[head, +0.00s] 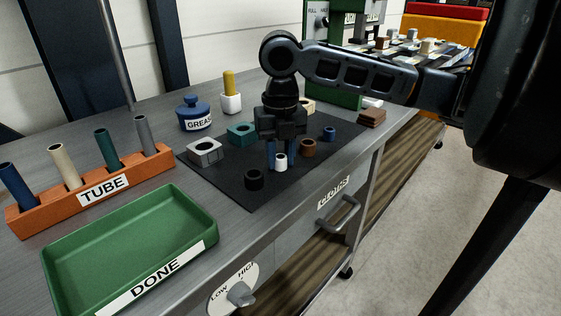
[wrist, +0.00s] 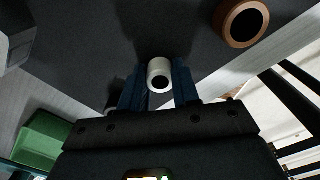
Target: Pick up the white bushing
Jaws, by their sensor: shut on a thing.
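The white bushing (head: 281,161) is a small white ring with a dark bore, at the black mat (head: 230,181). My gripper (head: 280,155) points down over the mat, its two blue fingers on either side of the bushing and shut on it. The wrist view shows the white bushing (wrist: 160,74) between the blue fingertips (wrist: 160,88), its dark hole facing the camera. I cannot tell whether the bushing touches the mat or is slightly above it.
On the mat are a black bushing (head: 254,180), a brown bushing (head: 308,148), a blue bushing (head: 329,134), a grey block (head: 205,153) and a teal block (head: 242,133). A green DONE tray (head: 205,205), an orange TUBE rack (head: 40,213) and a GREASE pot (head: 194,113) stand left.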

